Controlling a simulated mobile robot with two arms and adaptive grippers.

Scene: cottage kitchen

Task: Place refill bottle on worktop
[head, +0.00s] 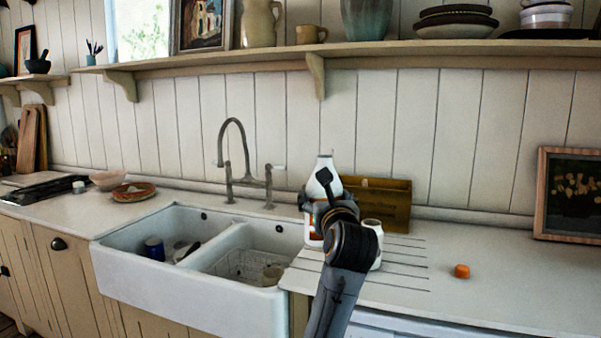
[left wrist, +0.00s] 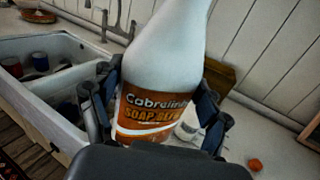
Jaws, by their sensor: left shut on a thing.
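The refill bottle (head: 325,168) is white with an orange label reading "SOAP" and is upright in the head view, at the right end of the sink. It fills the middle of the left wrist view (left wrist: 168,60), where it looks tilted. My left gripper (head: 325,205) is shut around its labelled body, with a finger on each side in the left wrist view (left wrist: 158,112). My arm hides part of the bottle. I cannot tell whether its base touches the worktop (head: 470,305). My right gripper is not in view.
A small white container (head: 373,242) stands just right of the gripper. A wooden box (head: 385,205) stands behind it by the wall. A small orange object (head: 461,271) lies on the worktop. The double sink (head: 180,295) is left. A framed picture (head: 570,195) stands right. The worktop between is mostly clear.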

